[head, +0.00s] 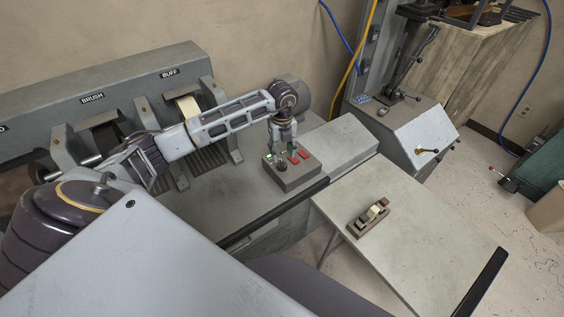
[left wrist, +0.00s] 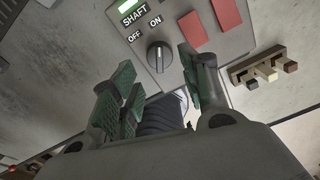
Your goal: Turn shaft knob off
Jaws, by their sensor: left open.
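The shaft knob (left wrist: 159,56) is a round dark knob with a raised grip on a grey control box (head: 292,178). In the left wrist view it sits below the SHAFT label, with OFF at its upper left and ON just above. Its grip runs nearly up and down in that view, its upper end toward the ON side. My left gripper (head: 283,148) hangs just above the box. Its green-padded fingers (left wrist: 155,75) are open, one on each side of the knob in the picture; contact cannot be told. My right gripper is not in view.
Two red buttons (left wrist: 226,13) sit beside the knob, and a green light (left wrist: 127,4) glows above the label. The grinding machine (head: 93,97) runs along the wall behind my left arm. A side table (head: 420,245) holds a small brown block with levers (head: 368,216).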

